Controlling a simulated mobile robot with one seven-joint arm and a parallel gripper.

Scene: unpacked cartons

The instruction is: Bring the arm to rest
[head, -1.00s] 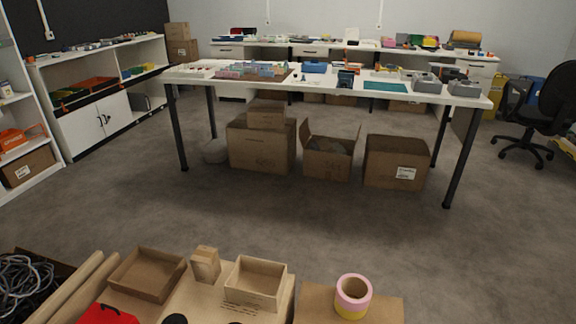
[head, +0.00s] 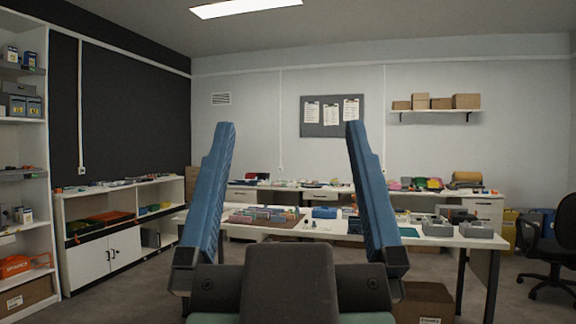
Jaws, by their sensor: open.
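My gripper (head: 288,128) stands upright in the middle of the head view, close to the camera. Its two blue fingers point up and are spread wide apart. Nothing is between them except the far wall and the table behind. The dark grey gripper body fills the bottom middle and hides part of the table and the floor beneath it.
A long white table (head: 268,231) with many small items stands beyond my gripper. A low white cabinet (head: 87,269) and tall shelves (head: 30,155) are at the left. An office chair (head: 553,248) is at the right. A carton (head: 428,300) sits under the table.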

